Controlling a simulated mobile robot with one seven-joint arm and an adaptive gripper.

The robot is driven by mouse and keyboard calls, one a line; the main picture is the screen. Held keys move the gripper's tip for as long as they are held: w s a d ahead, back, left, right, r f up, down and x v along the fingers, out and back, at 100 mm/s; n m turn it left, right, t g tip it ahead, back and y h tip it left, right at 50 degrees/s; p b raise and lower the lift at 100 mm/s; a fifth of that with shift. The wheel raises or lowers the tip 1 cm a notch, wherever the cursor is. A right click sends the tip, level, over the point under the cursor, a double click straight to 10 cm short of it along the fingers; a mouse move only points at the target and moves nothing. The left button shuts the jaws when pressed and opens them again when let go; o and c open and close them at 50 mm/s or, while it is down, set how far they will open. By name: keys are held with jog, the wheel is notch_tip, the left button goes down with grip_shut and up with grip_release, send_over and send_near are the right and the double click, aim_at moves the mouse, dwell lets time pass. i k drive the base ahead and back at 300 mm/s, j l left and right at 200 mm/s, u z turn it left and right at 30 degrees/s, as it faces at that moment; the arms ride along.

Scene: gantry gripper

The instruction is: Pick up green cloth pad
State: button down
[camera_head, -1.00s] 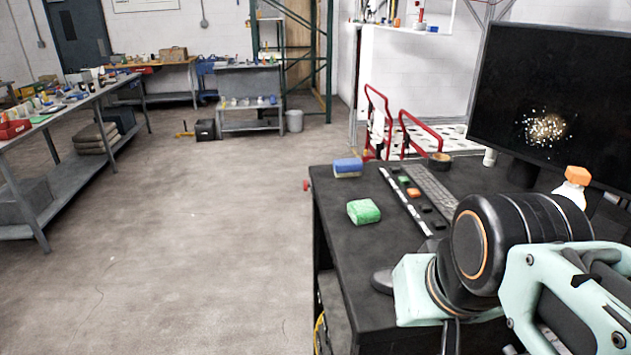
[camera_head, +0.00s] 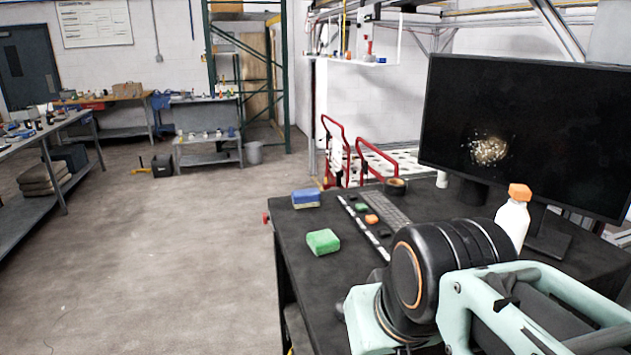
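The green cloth pad (camera_head: 323,241) lies on the black desk (camera_head: 300,262) near its left edge, in front of a blue and yellow sponge. My arm reaches in from the lower right, over the right part of the desk. The pad is to the left of the arm and apart from it. My gripper is out of the picture below the lower edge, so its fingers are hidden.
A blue and yellow sponge (camera_head: 306,198), a keyboard (camera_head: 385,208), a roll of tape (camera_head: 395,186), a white bottle with an orange cap (camera_head: 513,215) and a large monitor (camera_head: 520,140) stand on the desk. Open floor (camera_head: 170,260) lies to the left.

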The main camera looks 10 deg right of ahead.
aim_at(322, 242)
jog(key=u, duration=0.7)
jog(key=j+u, duration=0.35)
jog(key=i+j+u, duration=0.1)
jog(key=u, duration=0.2)
jog(key=i+j+u, duration=0.3)
jog(key=i+j, duration=0.35)
jog(key=i+z, duration=0.2)
jog(key=z, duration=0.15)
jog(key=i+j+z, duration=0.1)
jog(key=z, duration=0.25)
jog(key=i+j+z, duration=0.15)
jog(key=i+z, duration=0.3)
jog(key=z, duration=0.4)
jog(key=i+z, duration=0.1)
jog(key=z, duration=0.35)
jog(key=i+z, duration=0.1)
jog(key=z, duration=0.4)
jog(key=i+z, duration=0.1)
jog(key=z, duration=0.4)
jog(key=j+z, duration=0.2)
jog(key=z, duration=0.25)
jog(key=i+j+z, duration=0.1)
jog(key=z, duration=0.3)
jog(key=i+j+z, duration=0.1)
jog(key=j+z, duration=0.5)
jog(key=z, duration=0.15)
